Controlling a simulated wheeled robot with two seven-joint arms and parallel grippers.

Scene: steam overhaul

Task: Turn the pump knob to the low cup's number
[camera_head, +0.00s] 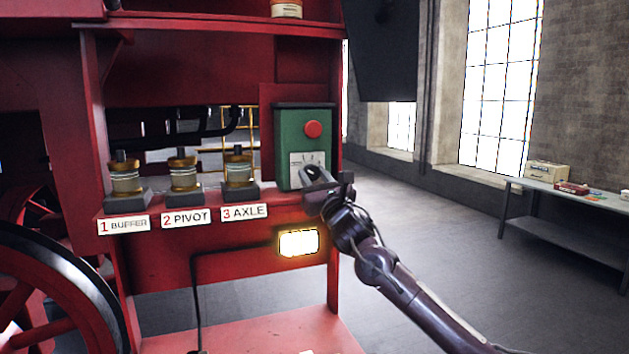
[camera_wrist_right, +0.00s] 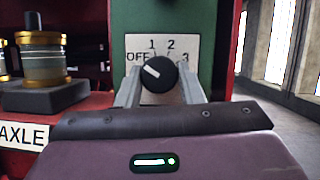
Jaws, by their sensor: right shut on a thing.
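The green pump box (camera_head: 285,150) has a red button and a white dial plate (camera_wrist_right: 190,45) marked OFF, 1, 2, 3. The black knob (camera_wrist_right: 159,76) has its white mark toward the upper left, at OFF. My right gripper (camera_head: 316,176) is at the dial; its fingers are shut on either side of the knob in the wrist view (camera_wrist_right: 159,90). Three glass and brass cups stand on the red ledge: buffer cup 1 (camera_head: 126,178), pivot cup 2 (camera_head: 183,173) and axle cup 3 (camera_head: 238,170). Their fill levels are too small to tell apart. My left gripper is out of view.
White labels sit below the cups. A lit lamp (camera_head: 299,242) hangs under the ledge, with a black cable to its left. A large wheel (camera_head: 70,290) is at lower left. A grey table (camera_head: 590,195) stands far right; the floor between is clear.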

